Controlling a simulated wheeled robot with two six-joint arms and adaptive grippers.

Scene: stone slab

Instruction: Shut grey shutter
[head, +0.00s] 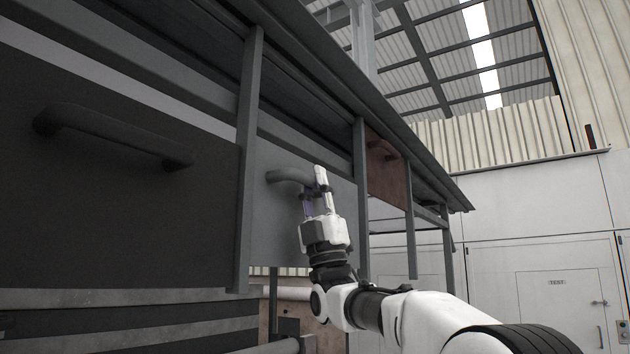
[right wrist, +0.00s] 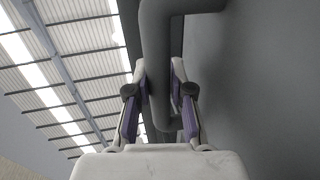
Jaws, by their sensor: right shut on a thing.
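The grey shutter (head: 276,235) is a flat panel between two upright posts in the middle of the head view. A dark gap shows above its top edge. Its curved grey bar handle (head: 285,175) sticks out near the top. My right gripper (head: 314,185) is shut on the right end of this handle. In the right wrist view, the handle (right wrist: 158,50) runs down between the two fingers of the gripper (right wrist: 158,85), with the grey panel (right wrist: 250,90) at the right. My left gripper is not in view.
A black shutter (head: 110,210) with a dark bar handle (head: 115,135) is at the left. A reddish-brown shutter (head: 386,170) is farther right. Posts (head: 247,150) and an overhanging roof edge (head: 370,85) frame the row. A white wall with doors (head: 560,285) stands at the right.

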